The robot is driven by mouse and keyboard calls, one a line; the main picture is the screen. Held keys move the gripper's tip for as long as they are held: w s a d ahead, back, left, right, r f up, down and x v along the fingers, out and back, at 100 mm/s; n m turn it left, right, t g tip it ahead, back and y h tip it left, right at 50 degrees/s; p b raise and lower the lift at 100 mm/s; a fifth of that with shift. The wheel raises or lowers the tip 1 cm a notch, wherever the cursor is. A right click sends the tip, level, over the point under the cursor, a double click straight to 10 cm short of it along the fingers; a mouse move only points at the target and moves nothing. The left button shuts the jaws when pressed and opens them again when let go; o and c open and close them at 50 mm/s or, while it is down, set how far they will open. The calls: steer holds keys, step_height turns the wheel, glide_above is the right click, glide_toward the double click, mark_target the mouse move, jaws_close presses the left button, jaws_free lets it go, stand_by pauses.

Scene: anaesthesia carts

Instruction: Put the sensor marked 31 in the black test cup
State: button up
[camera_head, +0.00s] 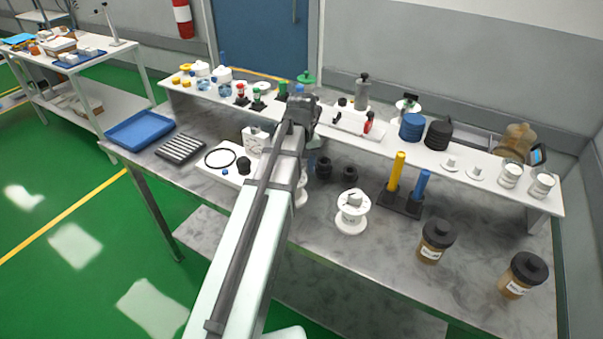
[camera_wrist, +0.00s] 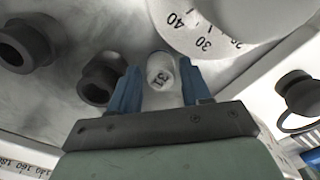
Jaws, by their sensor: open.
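In the wrist view, a white rounded sensor marked 31 (camera_wrist: 161,76) shows between the blue fingertips of my gripper (camera_wrist: 160,88). My gripper is open, with a finger on each side of the sensor. I cannot tell whether either finger touches it. Two black hollow cups stand on the grey bench to the left in the wrist view, one near the left finger (camera_wrist: 101,80) and one farther left (camera_wrist: 26,45). They also show in the head view, right of my arm (camera_head: 323,167) (camera_head: 350,173). My arm hides the sensor in the head view.
A large white dial piece (camera_wrist: 225,20) is close to the fingers. A white spool-like stand (camera_head: 352,212) and a black holder with yellow and blue cylinders (camera_head: 400,203) stand right of the cups. A raised white shelf (camera_head: 395,150) runs behind.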

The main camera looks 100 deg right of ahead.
mark_target(302, 168)
steer(key=shift+f, duration=0.55)
jaws_close()
steer(key=shift+r, duration=0.1)
step_height(302, 168, up, 8)
steer(key=shift+r, duration=0.9)
steer(key=shift+w, duration=0.15)
